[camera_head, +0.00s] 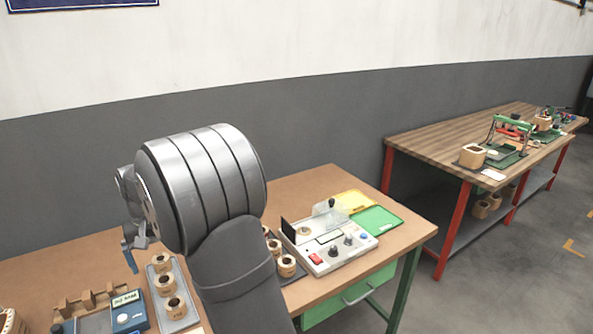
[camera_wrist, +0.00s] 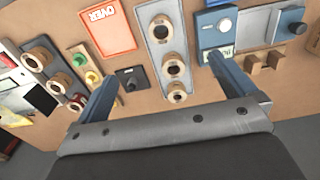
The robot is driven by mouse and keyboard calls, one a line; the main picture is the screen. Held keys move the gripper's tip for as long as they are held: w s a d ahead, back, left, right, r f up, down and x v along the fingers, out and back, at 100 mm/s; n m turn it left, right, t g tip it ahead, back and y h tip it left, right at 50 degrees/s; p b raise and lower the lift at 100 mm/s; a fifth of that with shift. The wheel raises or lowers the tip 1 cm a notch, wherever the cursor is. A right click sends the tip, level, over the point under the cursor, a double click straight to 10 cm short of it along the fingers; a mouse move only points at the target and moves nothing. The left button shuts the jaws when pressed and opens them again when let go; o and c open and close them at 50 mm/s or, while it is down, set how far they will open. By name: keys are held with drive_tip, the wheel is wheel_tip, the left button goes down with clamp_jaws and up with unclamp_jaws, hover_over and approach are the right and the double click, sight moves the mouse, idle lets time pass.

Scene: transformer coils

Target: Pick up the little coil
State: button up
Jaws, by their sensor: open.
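A grey tray (camera_wrist: 150,13) holds a row of three tan ring-shaped coils of differing size. In the wrist view the smallest-looking coil (camera_wrist: 177,92) lies nearest my gripper, then a middle coil (camera_wrist: 172,68) and a larger coil (camera_wrist: 161,28). In the head view the row shows left of my arm, with a coil at the far end (camera_head: 160,262). My gripper (camera_wrist: 165,68) is open and empty, with its blue fingers spread on either side of the row in the picture. It is above the table, apart from the coils. In the head view my arm hides most of the gripper.
Another row of coils (camera_wrist: 60,83) stands beside the white test box (camera_head: 328,240). A red OVER card (camera_wrist: 106,28), a blue scale (camera_head: 123,316) and a wooden rack (camera_wrist: 266,60) flank the tray. A second workbench (camera_head: 440,146) stands at the right.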

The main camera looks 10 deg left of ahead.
drive_tip(key=c, duration=0.6)
drive_tip(key=m, duration=2.4)
hover_over(174, 302)
drive_tip(key=f, duration=1.3)
drive_tip(key=shift+s+d, duration=0.4)
drive_tip(key=shift+s+d+f, duration=0.1)
drive_tip(key=shift+d+f, duration=0.05)
drive_tip(key=shift+f, duration=1.15)
drive_tip(key=shift+s+d+f, duration=0.1)
drive_tip(key=shift+f, duration=1.2)
